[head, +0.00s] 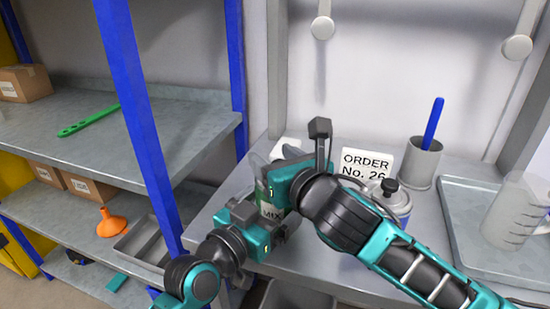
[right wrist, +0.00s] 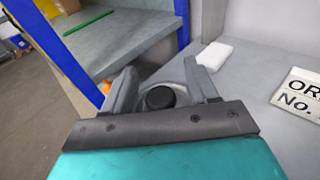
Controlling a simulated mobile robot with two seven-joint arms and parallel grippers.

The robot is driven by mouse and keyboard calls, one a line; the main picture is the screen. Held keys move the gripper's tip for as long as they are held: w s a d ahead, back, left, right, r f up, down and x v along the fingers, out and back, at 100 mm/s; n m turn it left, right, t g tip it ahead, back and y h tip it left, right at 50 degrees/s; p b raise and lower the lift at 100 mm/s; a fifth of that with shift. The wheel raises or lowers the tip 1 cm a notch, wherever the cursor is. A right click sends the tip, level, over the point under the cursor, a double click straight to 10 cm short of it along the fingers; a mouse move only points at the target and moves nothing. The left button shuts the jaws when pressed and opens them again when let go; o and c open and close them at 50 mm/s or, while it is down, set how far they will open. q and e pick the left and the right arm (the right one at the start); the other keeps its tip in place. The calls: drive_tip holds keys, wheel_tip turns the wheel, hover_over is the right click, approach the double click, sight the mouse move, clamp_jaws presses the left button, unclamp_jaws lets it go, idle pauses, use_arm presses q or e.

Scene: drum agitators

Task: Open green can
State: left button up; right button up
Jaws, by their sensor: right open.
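The green can (head: 270,209), with a white "MIX" label, is at the left part of the workbench, partly hidden by both my grippers. Its black cap (right wrist: 160,97) shows in the right wrist view. My right gripper (right wrist: 160,82) is open, with one finger on each side of the cap; I cannot tell whether they touch it. In the head view my right gripper (head: 272,178) is at the top of the can, its fingertips mostly hidden. My left gripper (head: 272,234) is at the can's lower side; whether it is shut on the can is hidden.
Another can (head: 400,205) with a black cap stands behind my right arm. An "ORDER No. 26" sign (head: 368,162), a grey cup (head: 421,165) with a blue handle, and a tray (head: 465,235) with a clear beaker (head: 512,215) are on the bench. A blue post (head: 140,125) stands left.

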clamp_jaws()
idle(0.4)
drive_tip(key=shift+r, duration=0.15)
idle(0.6)
drive_tip(key=shift+r, duration=0.95)
drive_tip(key=shift+r, duration=0.1)
drive_tip(key=shift+r, duration=1.9)
use_arm(q)
drive_tip(key=o, duration=1.2)
drive_tip(key=shift+c, duration=0.2)
